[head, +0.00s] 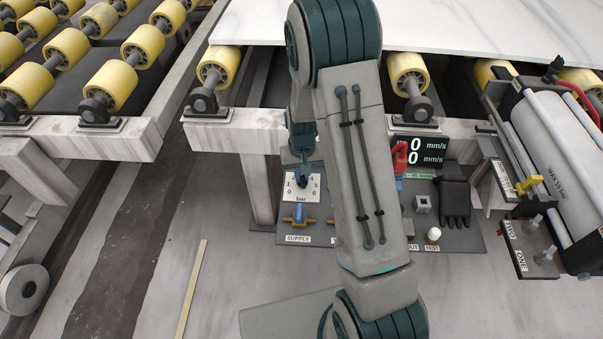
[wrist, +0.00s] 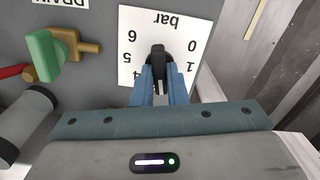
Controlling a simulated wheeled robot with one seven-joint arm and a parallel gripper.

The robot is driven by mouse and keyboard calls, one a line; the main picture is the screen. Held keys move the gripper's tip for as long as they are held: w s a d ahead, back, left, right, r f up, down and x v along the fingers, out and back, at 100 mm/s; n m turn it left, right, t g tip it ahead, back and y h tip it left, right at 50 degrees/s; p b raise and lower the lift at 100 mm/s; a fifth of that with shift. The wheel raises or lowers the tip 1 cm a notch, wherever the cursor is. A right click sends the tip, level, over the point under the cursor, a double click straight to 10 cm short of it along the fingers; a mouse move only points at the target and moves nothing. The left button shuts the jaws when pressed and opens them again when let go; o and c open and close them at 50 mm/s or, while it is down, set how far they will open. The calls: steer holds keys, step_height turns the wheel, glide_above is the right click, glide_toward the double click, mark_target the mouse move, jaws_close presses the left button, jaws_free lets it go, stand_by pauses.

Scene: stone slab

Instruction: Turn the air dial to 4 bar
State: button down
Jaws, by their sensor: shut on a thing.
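The air dial is a white square plate (head: 301,195) with numbers and the word "bar", on a grey panel under the slab line. In the wrist view the plate (wrist: 131,52) appears upside down, with 0, 1, 5 and 6 readable and the 4 partly covered. Its black knob (wrist: 157,54) stands between the two blue fingers of my gripper (wrist: 161,74), which is shut on it. In the head view my gripper (head: 302,168) comes down on the upper part of the plate. I cannot tell which number the knob points to.
A blue valve handle (head: 299,221) sits below the dial, above the SUPPLY label. In the wrist view a green handle (wrist: 44,55) with a brass fitting (wrist: 78,43) lies left of the plate. My arm hides the panel's middle. A white slab (head: 480,28) lies above on yellow rollers.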

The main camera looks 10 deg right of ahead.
mark_target(303, 176)
steer(key=m+p, duration=0.1)
steer(key=m, duration=0.4)
steer(key=shift+r+m, duration=0.1)
steer(key=shift+m, duration=0.2)
steer(key=m+p, duration=0.1)
steer(key=m, duration=0.3)
steer(key=shift+d+m+p, duration=0.1)
steer(key=shift+m+p, duration=0.25)
steer(key=shift+m, duration=0.05)
steer(key=c, duration=1.4)
jaws_free()
steer(key=shift+c, duration=0.2)
step_height(303, 176, up, 14)
steer(key=p, duration=0.2)
steer(key=shift+p, duration=0.3)
